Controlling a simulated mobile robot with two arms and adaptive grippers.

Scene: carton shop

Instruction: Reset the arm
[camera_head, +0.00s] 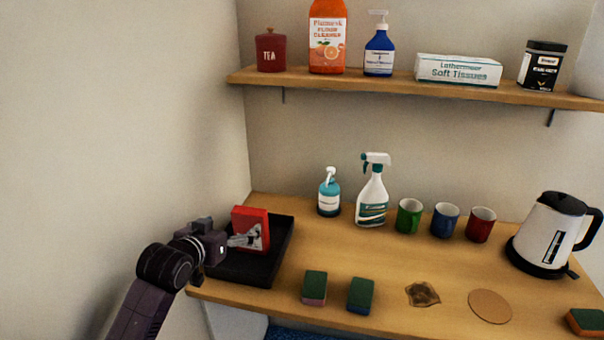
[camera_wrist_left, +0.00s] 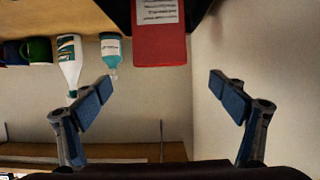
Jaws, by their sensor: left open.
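My left arm comes in from the left in the head view, and its gripper (camera_head: 243,239) is at the black tray (camera_head: 285,255), close to a red box (camera_head: 262,222) that stands in the tray. In the left wrist view the gripper (camera_wrist_left: 160,95) is open, with its two blue-padded fingers wide apart. The red box (camera_wrist_left: 160,50) shows between and beyond the fingertips there, apart from both fingers. The lower part of the box is partly hidden by the gripper in the head view. My right gripper is not in view.
On the wooden counter (camera_head: 400,265) stand a teal soap bottle (camera_head: 329,196), a spray bottle (camera_head: 372,195), three mugs (camera_head: 445,220) and a kettle (camera_head: 548,230). A shelf (camera_head: 400,86) with goods hangs above. The left wall is close.

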